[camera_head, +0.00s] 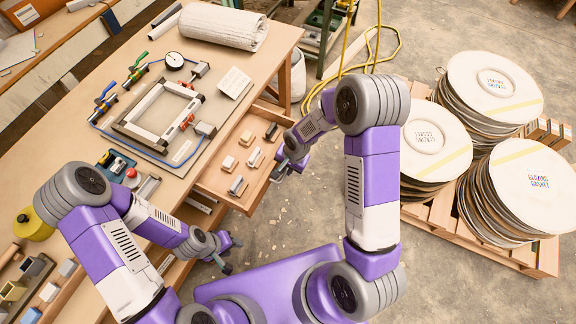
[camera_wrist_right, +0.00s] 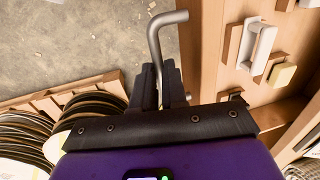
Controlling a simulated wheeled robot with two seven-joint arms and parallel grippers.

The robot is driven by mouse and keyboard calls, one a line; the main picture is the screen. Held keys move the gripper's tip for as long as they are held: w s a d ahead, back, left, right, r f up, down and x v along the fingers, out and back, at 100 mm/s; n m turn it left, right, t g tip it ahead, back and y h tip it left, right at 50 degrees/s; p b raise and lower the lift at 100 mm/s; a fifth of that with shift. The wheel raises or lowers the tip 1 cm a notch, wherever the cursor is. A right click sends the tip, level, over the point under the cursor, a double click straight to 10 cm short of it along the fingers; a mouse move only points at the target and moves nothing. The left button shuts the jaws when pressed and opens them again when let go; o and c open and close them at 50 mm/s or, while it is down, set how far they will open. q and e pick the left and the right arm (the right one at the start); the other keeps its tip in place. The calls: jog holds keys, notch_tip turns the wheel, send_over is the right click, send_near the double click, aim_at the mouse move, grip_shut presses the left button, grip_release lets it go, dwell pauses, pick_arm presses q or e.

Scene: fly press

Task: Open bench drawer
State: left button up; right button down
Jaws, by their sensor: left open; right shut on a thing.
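The wooden bench drawer (camera_head: 251,173) is pulled out from the bench's right side, and its inside shows. It holds several small blocks and fittings. My right gripper (camera_head: 285,168) is at the drawer's outer front. In the right wrist view, its dark fingers (camera_wrist_right: 160,88) are shut on the bent metal drawer handle (camera_wrist_right: 157,38). The drawer's wooden front (camera_wrist_right: 212,70) is just right of the fingers in that view. My left gripper (camera_head: 228,258) is open and empty, low beside the bench's near edge and apart from the drawer.
The bench top (camera_head: 215,85) carries a frame fixture (camera_head: 160,110), a rolled mat (camera_head: 223,27) and small tools. Stacks of round discs (camera_head: 490,90) stand on a wooden pallet (camera_head: 440,212) to the right. A yellow hose (camera_head: 350,50) lies behind.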

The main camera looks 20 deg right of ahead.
jog(key=c, duration=1.4)
grip_release()
jog(key=shift+c, duration=0.2)
jog(key=shift+r, duration=0.1)
notch_tip(320, 180, up, 7)
jog(key=s+d+p, duration=0.1)
jog(key=p, duration=0.1)
jog(key=shift+r, duration=0.15)
